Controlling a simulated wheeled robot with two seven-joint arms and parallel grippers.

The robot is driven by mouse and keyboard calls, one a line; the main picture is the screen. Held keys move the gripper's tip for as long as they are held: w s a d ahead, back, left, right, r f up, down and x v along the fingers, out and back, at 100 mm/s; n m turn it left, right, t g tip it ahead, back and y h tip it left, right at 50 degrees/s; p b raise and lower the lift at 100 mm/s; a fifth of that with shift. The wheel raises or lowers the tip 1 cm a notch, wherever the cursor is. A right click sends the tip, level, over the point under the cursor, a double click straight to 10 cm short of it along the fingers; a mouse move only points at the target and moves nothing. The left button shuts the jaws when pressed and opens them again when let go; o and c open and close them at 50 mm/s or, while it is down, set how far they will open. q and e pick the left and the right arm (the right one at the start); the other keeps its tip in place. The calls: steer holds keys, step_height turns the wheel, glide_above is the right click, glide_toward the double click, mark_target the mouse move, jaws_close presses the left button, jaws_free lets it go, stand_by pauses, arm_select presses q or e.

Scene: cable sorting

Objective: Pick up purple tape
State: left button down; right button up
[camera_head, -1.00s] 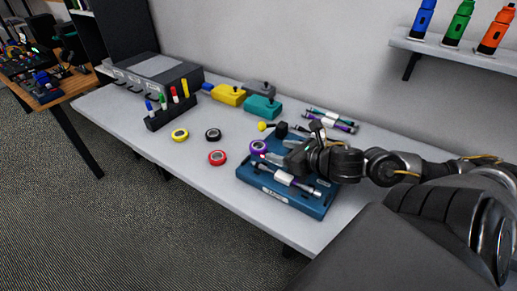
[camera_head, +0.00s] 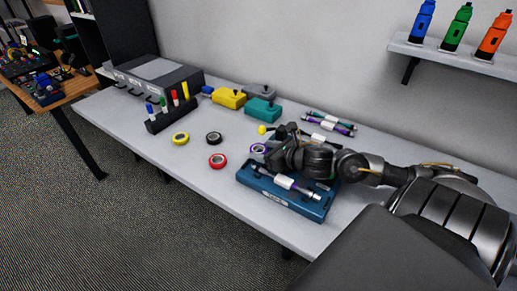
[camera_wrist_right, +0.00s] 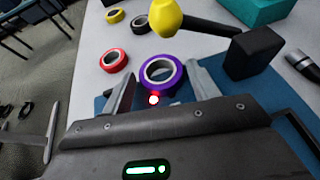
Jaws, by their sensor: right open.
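The purple tape (camera_head: 258,149) is a roll with a white core, at the far left edge of the blue tray (camera_head: 262,192). In the right wrist view the purple tape (camera_wrist_right: 176,85) lies flat, just ahead of and partly between the fingertips. My right gripper (camera_wrist_right: 160,72) is open, with one finger on each side of the roll. No firm contact shows. In the head view my right gripper (camera_head: 268,150) hides part of the tray and its contents. My left gripper is not in view.
Red (camera_head: 218,161), black (camera_head: 214,138) and yellow (camera_head: 181,138) tape rolls lie to the left. A yellow knob (camera_wrist_right: 166,17) on a black rod and a black block (camera_wrist_right: 252,54) stand close by the fingers. A marker holder (camera_head: 172,118) stands further left. The table front-left is clear.

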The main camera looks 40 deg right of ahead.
steer(key=shift+x, duration=0.95)
steer(key=shift+c, duration=0.9)
steer(key=c, duration=0.6)
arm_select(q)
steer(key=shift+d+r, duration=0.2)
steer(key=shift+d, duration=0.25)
arm_select(e)
steer(key=shift+o, duration=0.2)
